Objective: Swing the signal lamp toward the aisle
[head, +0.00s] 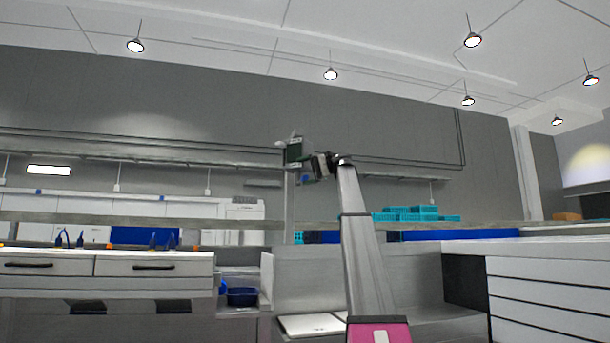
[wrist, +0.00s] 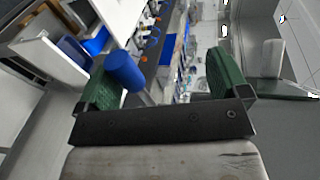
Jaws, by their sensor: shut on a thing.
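My gripper (head: 297,155) is raised at the top of a thin grey post (head: 289,212) in the head view, in front of the grey back wall. Its green fingers stand apart in the wrist view (wrist: 165,78). A blue cylinder (wrist: 124,73), which looks like the signal lamp's head, shows at the inner side of the left finger. The gripper is shut on the lamp, but the contact itself is not clear in either view. In the head view the lamp is small and largely hidden by the gripper, so its facing cannot be told.
A white drawer bench (head: 150,266) stands at the left, with tools on top. A blue bin (head: 242,297) sits right of it. Turquoise crates (head: 412,214) stand behind, right of my arm. A white drawer cabinet (head: 545,290) fills the right. The air around the gripper looks open.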

